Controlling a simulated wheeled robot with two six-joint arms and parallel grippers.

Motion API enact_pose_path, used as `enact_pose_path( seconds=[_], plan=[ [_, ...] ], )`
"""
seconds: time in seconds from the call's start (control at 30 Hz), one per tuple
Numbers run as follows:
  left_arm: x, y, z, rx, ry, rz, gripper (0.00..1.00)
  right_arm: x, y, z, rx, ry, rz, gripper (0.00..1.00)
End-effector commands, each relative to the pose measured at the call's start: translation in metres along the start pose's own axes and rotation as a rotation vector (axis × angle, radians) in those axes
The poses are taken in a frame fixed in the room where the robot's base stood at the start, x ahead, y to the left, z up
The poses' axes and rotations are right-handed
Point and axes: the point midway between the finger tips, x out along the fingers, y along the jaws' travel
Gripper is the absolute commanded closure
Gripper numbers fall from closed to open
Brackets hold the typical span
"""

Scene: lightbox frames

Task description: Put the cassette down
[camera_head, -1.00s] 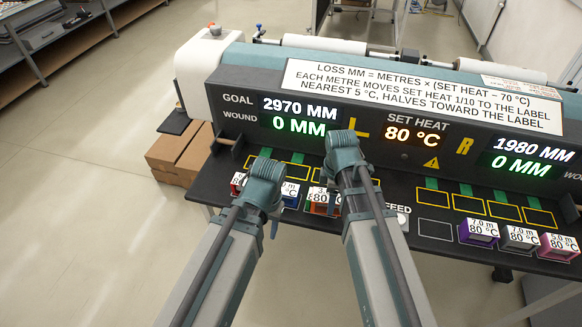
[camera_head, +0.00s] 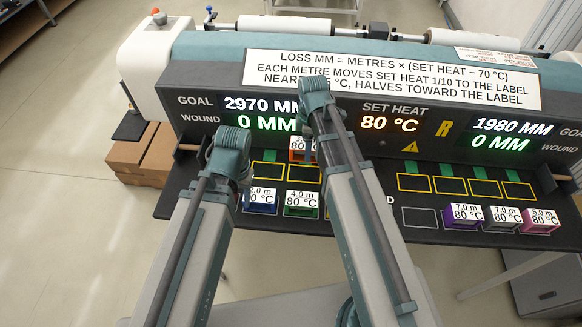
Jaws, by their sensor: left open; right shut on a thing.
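An orange cassette (camera_head: 297,155) with a partly hidden label reading 80 °C shows at the left bank, by the rear yellow-outlined slots, beside my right arm. My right gripper (camera_head: 316,98) is shut on it; the arm hides the fingers and the cassette's right side. My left gripper (camera_head: 230,152) is open over the left part of the shelf, its fingertips mostly hidden. A blue cassette (camera_head: 261,207) labelled 2.0 m and a green cassette (camera_head: 301,211) labelled 4.0 m stand in the front row. Yellow-outlined slots (camera_head: 303,172) behind them look empty.
Purple (camera_head: 461,223), grey (camera_head: 502,225) and pink (camera_head: 539,227) cassettes stand at the right front. Empty yellow-outlined slots (camera_head: 450,186) lie behind them. The machine's display panel (camera_head: 200,118) rises at the back. Cardboard boxes (camera_head: 140,155) sit on the floor at left.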

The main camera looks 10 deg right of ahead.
Motion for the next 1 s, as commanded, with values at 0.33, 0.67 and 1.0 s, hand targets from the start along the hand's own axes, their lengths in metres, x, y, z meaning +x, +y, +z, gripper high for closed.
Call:
enact_pose_path(
  seconds=[0.33,0.67,1.0],
  plan=[
    [0.050,0.005,-0.003,-0.001,0.000,0.000,0.50,0.050,0.000,0.000,0.000,0.000,0.000,0.96],
    [0.062,0.006,-0.004,-0.001,0.000,0.000,0.50,0.062,0.000,0.000,0.000,0.000,0.000,0.96],
    [0.097,0.009,-0.006,-0.001,0.000,0.000,0.50,0.098,0.000,0.000,0.000,0.000,0.000,0.96]
  ],
)
